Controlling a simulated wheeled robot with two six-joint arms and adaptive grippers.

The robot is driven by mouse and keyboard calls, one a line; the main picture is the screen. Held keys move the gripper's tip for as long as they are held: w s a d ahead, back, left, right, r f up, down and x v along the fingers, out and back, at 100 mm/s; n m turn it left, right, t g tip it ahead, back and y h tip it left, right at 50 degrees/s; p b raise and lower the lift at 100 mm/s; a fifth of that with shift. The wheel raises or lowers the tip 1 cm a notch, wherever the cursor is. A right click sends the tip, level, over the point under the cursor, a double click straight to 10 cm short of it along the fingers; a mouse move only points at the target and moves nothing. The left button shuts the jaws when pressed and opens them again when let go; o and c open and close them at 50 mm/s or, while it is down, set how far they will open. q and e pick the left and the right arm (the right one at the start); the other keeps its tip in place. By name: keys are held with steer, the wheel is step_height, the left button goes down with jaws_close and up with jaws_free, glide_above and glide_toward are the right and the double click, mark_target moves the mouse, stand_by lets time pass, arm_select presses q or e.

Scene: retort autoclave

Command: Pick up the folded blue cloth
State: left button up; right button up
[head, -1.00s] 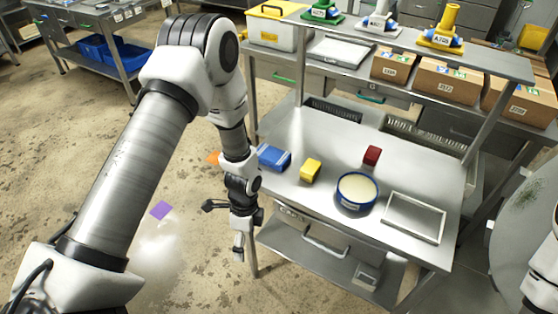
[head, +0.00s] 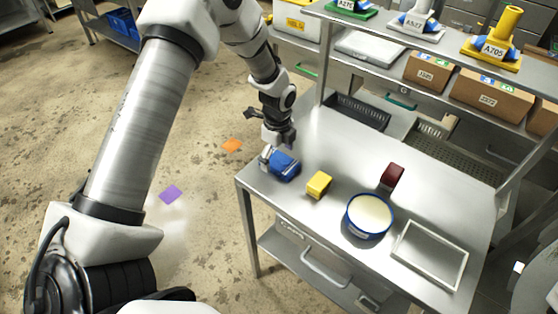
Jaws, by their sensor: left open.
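The folded blue cloth (head: 285,166) lies near the left corner of the steel table (head: 330,222). My left gripper (head: 263,138) is open and empty, with its fingers pointing down just above and behind the cloth. One fingertip comes close to the cloth's upper left side in the picture; I cannot tell whether it touches. My right gripper is out of view.
A yellow block (head: 319,185) lies just right of the cloth. Further right are a dark red block (head: 392,176), a blue-rimmed round tub (head: 369,217) and a rectangular metal frame (head: 430,254). A raised shelf (head: 420,40) crosses behind the table.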

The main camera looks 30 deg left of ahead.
arm_select(q)
steer(key=f, duration=0.1)
steer(key=w+f, duration=0.1)
steer(key=shift+w+f, duration=0.15)
steer(key=shift+f, duration=0.15)
steer(key=shift+s+r, duration=0.15)
steer(key=shift+s, duration=0.05)
steer(key=shift+s+r, duration=0.1)
steer(key=shift+s, duration=0.05)
steer(key=c, duration=1.2)
